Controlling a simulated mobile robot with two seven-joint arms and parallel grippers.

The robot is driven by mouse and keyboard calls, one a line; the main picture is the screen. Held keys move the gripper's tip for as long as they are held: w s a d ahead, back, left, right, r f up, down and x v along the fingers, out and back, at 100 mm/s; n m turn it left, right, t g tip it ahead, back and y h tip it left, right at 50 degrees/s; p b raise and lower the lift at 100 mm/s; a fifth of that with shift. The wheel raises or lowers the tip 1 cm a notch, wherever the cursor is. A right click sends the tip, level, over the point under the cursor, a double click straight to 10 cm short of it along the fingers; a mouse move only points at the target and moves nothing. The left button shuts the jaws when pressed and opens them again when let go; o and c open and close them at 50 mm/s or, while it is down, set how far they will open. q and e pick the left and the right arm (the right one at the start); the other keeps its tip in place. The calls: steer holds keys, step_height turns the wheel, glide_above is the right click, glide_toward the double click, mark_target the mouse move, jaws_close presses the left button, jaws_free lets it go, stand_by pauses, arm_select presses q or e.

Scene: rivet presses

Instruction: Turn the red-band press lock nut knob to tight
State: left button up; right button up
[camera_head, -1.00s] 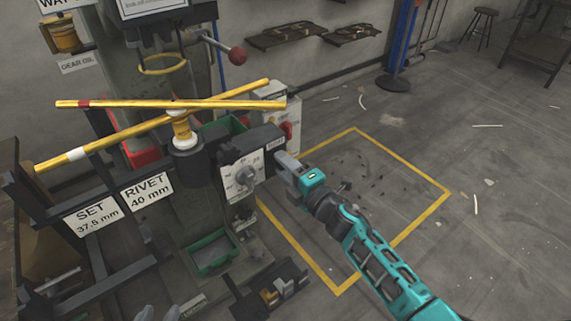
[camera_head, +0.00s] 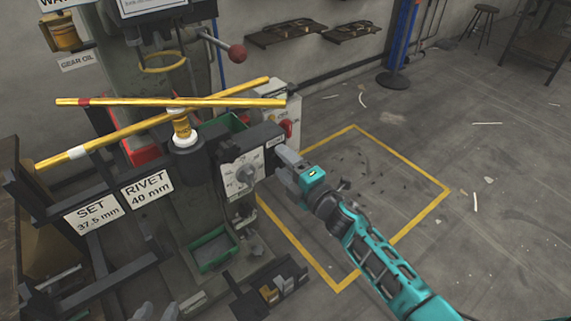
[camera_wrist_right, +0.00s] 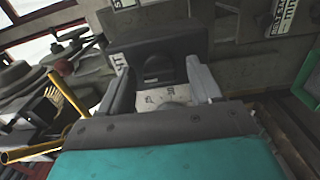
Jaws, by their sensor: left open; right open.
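A grey knob (camera_head: 244,174) sits on a white dial plate (camera_head: 232,184) with markings, on the front of the press; I cannot read its setting. A yellow bar with a red band (camera_head: 85,103) crosses another yellow bar with a white band (camera_head: 77,153) above the press column. My right gripper (camera_head: 279,156) is open, just right of the dark housing beside the dial plate. In the right wrist view, its fingers (camera_wrist_right: 160,86) stand apart on either side of a dark rounded part (camera_wrist_right: 166,70), above a numbered white dial (camera_wrist_right: 158,98). Contact is unclear. My left gripper is out of view.
RIVET 40 mm (camera_head: 147,190) and SET 37.5 mm (camera_head: 95,213) signs hang on a dark rail at left. A grey box with a red switch (camera_head: 287,128) stands behind the dial. A green tray (camera_head: 212,249) is below. The yellow-marked floor at right is open.

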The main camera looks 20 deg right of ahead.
arm_select(q)
steer(key=shift+s+a+p, duration=0.1)
steer(key=shift+s+p, duration=0.1)
steer(key=shift+p, duration=0.2)
arm_select(e)
steer(key=v, duration=1.3)
arm_select(q)
steer(key=shift+r, duration=0.15)
